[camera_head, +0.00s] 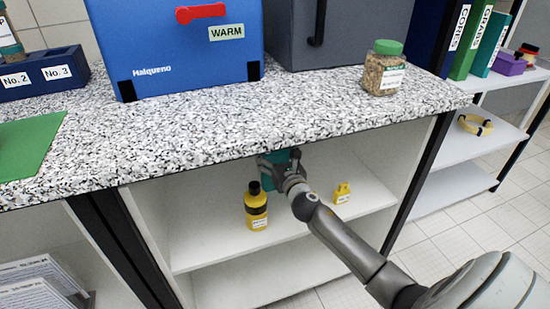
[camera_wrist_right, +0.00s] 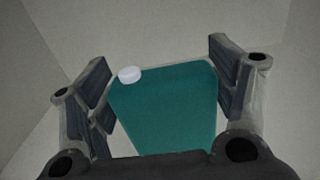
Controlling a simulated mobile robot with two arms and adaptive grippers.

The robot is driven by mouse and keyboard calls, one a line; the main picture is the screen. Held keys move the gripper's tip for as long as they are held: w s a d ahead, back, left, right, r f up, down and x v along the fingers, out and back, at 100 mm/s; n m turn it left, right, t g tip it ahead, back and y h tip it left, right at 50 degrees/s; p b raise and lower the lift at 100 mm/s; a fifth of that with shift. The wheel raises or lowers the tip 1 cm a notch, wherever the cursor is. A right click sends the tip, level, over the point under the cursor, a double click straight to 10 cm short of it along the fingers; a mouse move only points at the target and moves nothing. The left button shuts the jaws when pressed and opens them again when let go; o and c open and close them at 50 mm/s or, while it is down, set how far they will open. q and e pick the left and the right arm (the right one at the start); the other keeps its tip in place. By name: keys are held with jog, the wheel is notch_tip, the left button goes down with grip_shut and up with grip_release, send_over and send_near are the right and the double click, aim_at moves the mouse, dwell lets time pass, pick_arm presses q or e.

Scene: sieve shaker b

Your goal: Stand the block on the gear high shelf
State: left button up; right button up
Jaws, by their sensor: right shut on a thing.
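My right gripper (camera_head: 280,163) reaches into the open compartment under the speckled counter, above its upper shelf (camera_head: 300,228). It is shut on a teal block (camera_wrist_right: 165,112), which sits between both finger pads in the right wrist view. In the head view most of the block is hidden behind the gripper and the counter edge. I cannot tell if its base touches the shelf. No gear label is readable. My left gripper is not in view.
A yellow bottle with a black cap (camera_head: 256,208) stands on the shelf left of the gripper, and a small yellow thing (camera_head: 342,192) stands to its right. The counter (camera_head: 200,140) overhangs the compartment. A jar (camera_head: 382,70) stands on top near the blue WARM box (camera_head: 180,50).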

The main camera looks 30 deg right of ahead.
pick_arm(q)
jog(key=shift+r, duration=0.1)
pick_arm(e)
jog(key=shift+r, duration=0.1)
jog(key=o, duration=1.9)
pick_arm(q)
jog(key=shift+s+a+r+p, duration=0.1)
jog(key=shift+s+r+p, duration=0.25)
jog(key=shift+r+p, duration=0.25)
pick_arm(e)
jog(key=v, duration=0.7)
jog(key=shift+s, duration=0.3)
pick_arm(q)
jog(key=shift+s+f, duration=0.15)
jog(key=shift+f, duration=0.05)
